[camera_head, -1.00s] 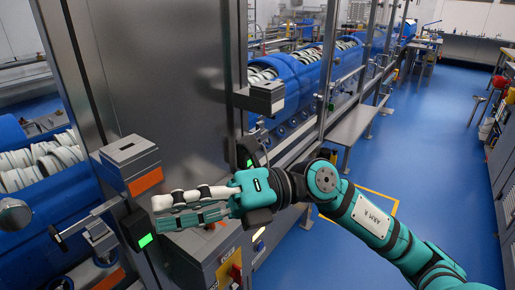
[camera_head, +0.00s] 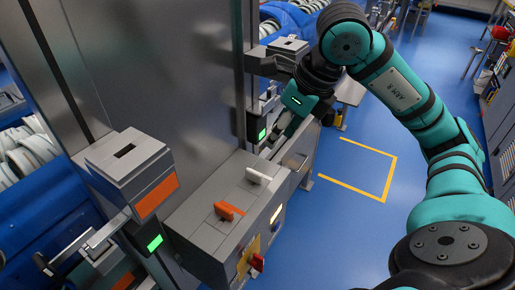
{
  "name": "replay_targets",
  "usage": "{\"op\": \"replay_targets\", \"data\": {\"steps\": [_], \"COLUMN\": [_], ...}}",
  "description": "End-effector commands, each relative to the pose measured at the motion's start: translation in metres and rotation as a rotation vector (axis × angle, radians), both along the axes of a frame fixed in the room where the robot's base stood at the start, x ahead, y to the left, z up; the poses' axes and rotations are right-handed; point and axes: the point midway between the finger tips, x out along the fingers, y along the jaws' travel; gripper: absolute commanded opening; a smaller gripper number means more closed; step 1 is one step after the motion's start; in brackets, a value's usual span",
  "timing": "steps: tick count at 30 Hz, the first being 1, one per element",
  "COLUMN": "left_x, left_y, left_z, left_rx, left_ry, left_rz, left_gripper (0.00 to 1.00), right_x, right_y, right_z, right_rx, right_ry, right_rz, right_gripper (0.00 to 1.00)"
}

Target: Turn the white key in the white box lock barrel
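The white key (camera_head: 259,176) stands on top of a grey control box (camera_head: 203,205), with an orange key (camera_head: 228,210) nearer to me. My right gripper (camera_head: 280,138) points down behind and to the right of the white key, apart from it. Its fingers are small and partly blend with the grey metal behind, so I cannot tell their opening. A slotted grey box (camera_head: 287,46) stands beyond, beside my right wrist. Another slotted box with an orange label (camera_head: 130,158) stands at left. My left gripper is not in view.
A tall steel panel (camera_head: 150,70) rises behind the control box. Green lights (camera_head: 154,243) glow on black units below both slotted boxes. A red knob (camera_head: 257,262) sits on the control box front. Blue floor with yellow marking (camera_head: 385,178) lies open at right.

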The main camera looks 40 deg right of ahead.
Motion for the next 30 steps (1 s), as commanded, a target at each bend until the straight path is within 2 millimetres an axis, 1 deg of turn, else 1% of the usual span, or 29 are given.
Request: {"op": "replay_targets", "data": {"steps": [1,3,6,7,9,11,15,17,19,24,30], "left_x": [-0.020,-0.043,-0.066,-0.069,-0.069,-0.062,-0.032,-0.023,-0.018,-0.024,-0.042], "left_y": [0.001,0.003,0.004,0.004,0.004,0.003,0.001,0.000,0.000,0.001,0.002], "left_z": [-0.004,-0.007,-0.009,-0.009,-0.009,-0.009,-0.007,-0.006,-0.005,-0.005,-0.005], "left_rx": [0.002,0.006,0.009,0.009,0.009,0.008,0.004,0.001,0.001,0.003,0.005], "left_ry": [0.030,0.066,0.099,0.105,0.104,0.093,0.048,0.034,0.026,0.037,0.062], "left_rz": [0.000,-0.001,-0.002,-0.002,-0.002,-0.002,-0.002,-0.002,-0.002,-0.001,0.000], "left_gripper": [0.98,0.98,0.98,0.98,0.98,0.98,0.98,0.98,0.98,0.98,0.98], "right_x": [0.002,0.006,0.014,0.015,0.021,0.025,0.034,0.039,0.043,0.052,0.056], "right_y": [0.002,0.004,0.007,0.008,0.010,0.012,0.017,0.018,0.020,0.023,0.024], "right_z": [-0.010,-0.023,-0.041,-0.047,-0.059,-0.071,-0.096,-0.106,-0.117,-0.137,-0.147], "right_rx": [0.001,0.002,0.003,0.002,0.004,0.003,0.004,0.005,0.004,0.004,0.002], "right_ry": [0.006,0.008,0.006,0.007,0.007,0.007,0.007,0.006,0.006,0.004,0.001], "right_rz": [0.002,0.003,0.004,0.004,0.004,0.003,0.005,0.004,0.004,0.003,0.004], "right_gripper": [0.38,0.38,0.38,0.38,0.38,0.38,0.38,0.38,0.38,0.38,0.38]}}
